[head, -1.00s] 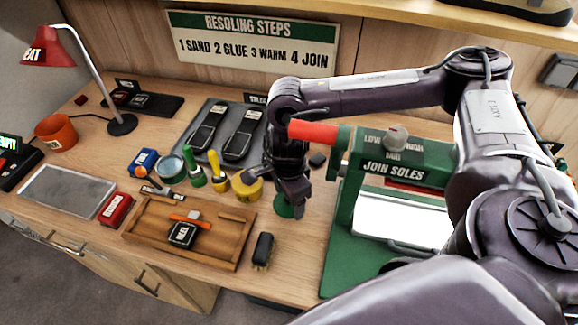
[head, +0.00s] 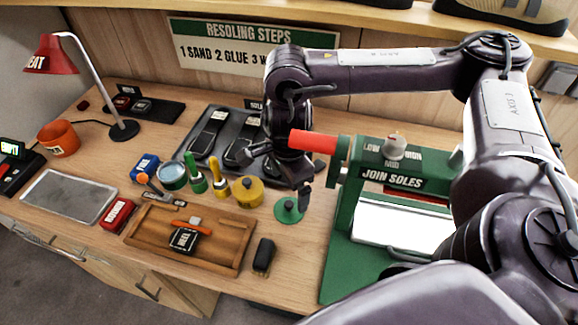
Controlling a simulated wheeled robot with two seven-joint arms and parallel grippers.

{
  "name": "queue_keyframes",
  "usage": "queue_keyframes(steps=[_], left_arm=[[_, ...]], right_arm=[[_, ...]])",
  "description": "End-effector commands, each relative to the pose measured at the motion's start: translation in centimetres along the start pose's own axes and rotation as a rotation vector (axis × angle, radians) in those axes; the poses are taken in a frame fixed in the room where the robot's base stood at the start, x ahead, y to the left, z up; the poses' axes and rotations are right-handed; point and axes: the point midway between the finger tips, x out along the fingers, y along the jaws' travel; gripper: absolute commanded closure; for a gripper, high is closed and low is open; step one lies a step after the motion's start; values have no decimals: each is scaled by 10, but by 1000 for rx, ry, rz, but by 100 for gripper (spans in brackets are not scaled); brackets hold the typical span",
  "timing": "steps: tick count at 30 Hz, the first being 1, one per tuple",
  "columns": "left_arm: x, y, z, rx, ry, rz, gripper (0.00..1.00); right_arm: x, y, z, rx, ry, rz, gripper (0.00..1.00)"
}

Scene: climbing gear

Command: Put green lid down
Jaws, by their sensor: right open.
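The green lid (head: 287,213), a round disc with a dark knob on top, lies flat on the wooden bench just left of the green press. My right gripper (head: 283,177) is open and above the lid. One finger hangs close over the lid's right side; I cannot tell whether it touches. The yellow pot (head: 248,192) stands left of the lid, and the teal round tin (head: 172,176) stands farther left. My left gripper is out of view.
The green "JOIN SOLES" press (head: 345,215) with its red handle (head: 312,142) stands close on the right. A wooden tray (head: 215,262) and a dark brush (head: 263,255) lie in front-left. A grey tray with soles (head: 190,150) lies behind.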

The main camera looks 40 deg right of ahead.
Motion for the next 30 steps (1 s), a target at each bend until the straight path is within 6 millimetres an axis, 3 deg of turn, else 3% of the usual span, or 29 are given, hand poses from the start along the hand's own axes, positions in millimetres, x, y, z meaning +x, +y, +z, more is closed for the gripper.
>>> queue_keyframes(steps=[1, 3, 9, 30], left_arm=[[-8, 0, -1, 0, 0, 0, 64], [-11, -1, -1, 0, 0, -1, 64], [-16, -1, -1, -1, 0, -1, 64], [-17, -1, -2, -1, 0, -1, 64]], right_arm=[[-15, -1, 0, 0, 1, -6, 7], [-25, -1, 0, 0, 1, -4, 7], [-42, 0, 0, -1, 0, -1, 7], [-44, 0, 0, 0, 0, 1, 7]])
